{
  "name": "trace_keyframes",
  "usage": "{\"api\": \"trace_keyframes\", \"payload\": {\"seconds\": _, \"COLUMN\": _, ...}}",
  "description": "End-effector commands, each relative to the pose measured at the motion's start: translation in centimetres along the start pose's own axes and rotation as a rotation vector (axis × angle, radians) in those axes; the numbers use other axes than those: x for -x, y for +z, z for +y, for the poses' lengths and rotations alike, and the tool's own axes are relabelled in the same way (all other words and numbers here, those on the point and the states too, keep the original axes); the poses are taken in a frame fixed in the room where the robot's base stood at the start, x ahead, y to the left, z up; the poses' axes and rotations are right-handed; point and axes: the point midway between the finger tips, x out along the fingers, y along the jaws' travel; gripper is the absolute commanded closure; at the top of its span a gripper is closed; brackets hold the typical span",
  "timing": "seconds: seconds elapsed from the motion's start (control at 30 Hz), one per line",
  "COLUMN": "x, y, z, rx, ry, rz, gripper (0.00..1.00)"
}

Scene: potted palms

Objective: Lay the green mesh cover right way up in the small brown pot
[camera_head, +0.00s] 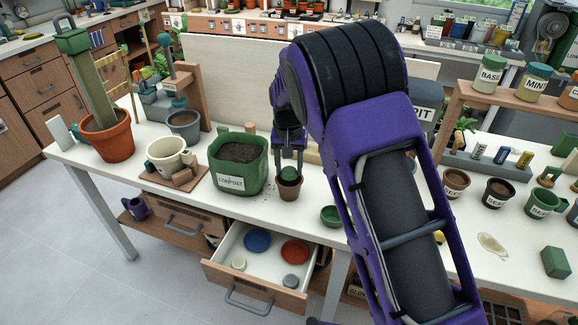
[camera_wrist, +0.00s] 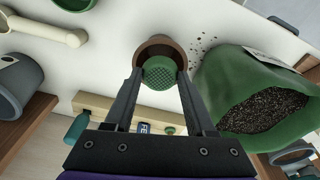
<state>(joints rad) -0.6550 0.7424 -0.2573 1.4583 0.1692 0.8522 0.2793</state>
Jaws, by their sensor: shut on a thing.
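The green mesh cover (camera_wrist: 160,72) is a small disc with a fine grid, seen in the wrist view between my fingertips. My gripper (camera_wrist: 160,76) is shut on it, with one finger at each side; it also shows in the head view (camera_head: 289,160), pointing down at the small brown pot (camera_head: 289,189). The pot stands upright on the white bench; its brown rim (camera_wrist: 158,39) shows around the far side of the cover in the wrist view. The cover is at the pot's mouth; I cannot tell whether it touches the pot. Its underside is hidden.
A green compost bag (camera_head: 238,165) full of soil stands close to the left of the pot. A small green bowl (camera_head: 331,215) sits to the right. An open drawer (camera_head: 262,262) with several dishes juts out below. Soil crumbs (camera_wrist: 199,42) lie beside the pot.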

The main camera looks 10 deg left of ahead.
Motion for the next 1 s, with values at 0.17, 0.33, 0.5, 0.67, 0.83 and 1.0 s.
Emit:
{"api": "trace_keyframes", "payload": {"seconds": 0.17, "x": 0.0, "y": 0.0, "z": 0.0, "rx": 0.0, "ry": 0.001, "rz": 0.0, "gripper": 0.76}}
{"api": "trace_keyframes", "payload": {"seconds": 0.33, "x": 0.0, "y": 0.0, "z": 0.0, "rx": 0.0, "ry": 0.001, "rz": 0.0, "gripper": 0.76}}
{"api": "trace_keyframes", "payload": {"seconds": 0.5, "x": -0.4, "y": 0.1, "z": 0.0, "rx": 0.0, "ry": 0.001, "rz": 0.0, "gripper": 0.76}}
{"api": "trace_keyframes", "payload": {"seconds": 0.67, "x": -1.1, "y": 0.1, "z": 0.0, "rx": 0.0, "ry": 0.001, "rz": -0.001, "gripper": 0.76}}
{"api": "trace_keyframes", "payload": {"seconds": 0.83, "x": -1.8, "y": 0.2, "z": 0.1, "rx": 0.0, "ry": 0.001, "rz": -0.001, "gripper": 0.76}}
{"api": "trace_keyframes", "payload": {"seconds": 1.0, "x": -1.7, "y": 0.2, "z": 0.0, "rx": 0.0, "ry": 0.001, "rz": -0.001, "gripper": 0.21}}
